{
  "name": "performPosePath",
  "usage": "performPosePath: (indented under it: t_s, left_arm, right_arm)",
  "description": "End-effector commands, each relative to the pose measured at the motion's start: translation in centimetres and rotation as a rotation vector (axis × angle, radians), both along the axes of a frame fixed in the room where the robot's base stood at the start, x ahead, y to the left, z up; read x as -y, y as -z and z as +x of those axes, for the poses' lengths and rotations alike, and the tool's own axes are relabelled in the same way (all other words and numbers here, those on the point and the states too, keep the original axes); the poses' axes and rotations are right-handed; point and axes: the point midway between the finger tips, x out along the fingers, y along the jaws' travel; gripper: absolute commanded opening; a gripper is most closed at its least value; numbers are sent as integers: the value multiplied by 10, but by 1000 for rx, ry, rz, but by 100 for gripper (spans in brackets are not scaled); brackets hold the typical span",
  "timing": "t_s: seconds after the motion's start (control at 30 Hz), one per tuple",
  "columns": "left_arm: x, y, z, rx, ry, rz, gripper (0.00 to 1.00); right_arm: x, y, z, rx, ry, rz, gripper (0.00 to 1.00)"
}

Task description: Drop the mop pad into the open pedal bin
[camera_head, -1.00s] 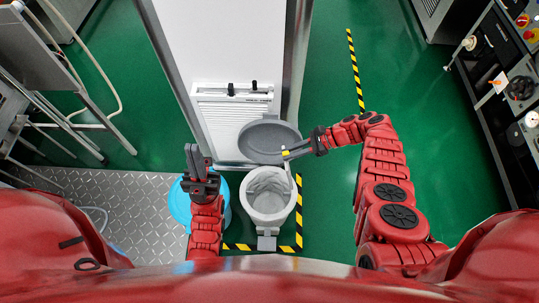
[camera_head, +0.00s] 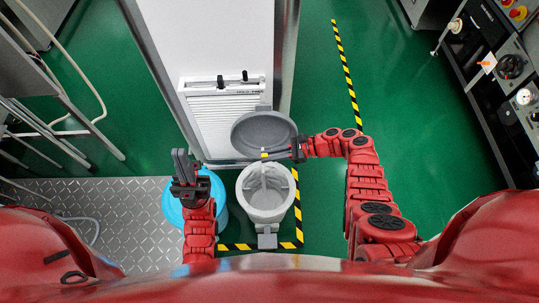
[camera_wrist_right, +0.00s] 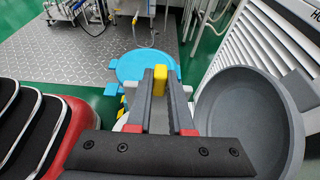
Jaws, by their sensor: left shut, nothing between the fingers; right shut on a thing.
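The pedal bin (camera_head: 266,217) stands open, its grey lid (camera_head: 262,128) raised at the back. The lid also shows at the right in the right wrist view (camera_wrist_right: 240,105). My right gripper (camera_head: 278,156) is above the bin's back rim, in front of the lid. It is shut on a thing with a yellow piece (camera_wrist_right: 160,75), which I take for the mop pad. A pale strip (camera_head: 263,173) shows below the yellow piece, over the bin mouth; most of the pad is hidden. My left gripper (camera_head: 181,157) is shut and empty, left of the bin.
A white machine (camera_head: 210,45) rises behind the bin. Yellow-black floor tape (camera_head: 298,225) edges the bin's right and front. Green floor to the right is clear.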

Motion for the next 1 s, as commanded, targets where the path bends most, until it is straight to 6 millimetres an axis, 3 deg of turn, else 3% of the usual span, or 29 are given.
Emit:
performPosePath:
  t_s: [0.03, 0.4, 0.8, 1.0]
  left_arm:
    - [0, 14, 0, 0, 0, 0, 0]
    - [0, 63, 0, 0, 0, 0, 0]
    - [0, 114, 0, 0, 0, 0, 0]
    - [0, 129, 0, 0, 0, 0, 0]
  right_arm:
    - [0, 13, 0, 1, -1, 0, 0]
    - [0, 56, -1, -3, -1, -1, 0]
    - [0, 98, -1, 0, -3, 0, 0]
    - [0, 110, -1, -1, -2, 0, 0]
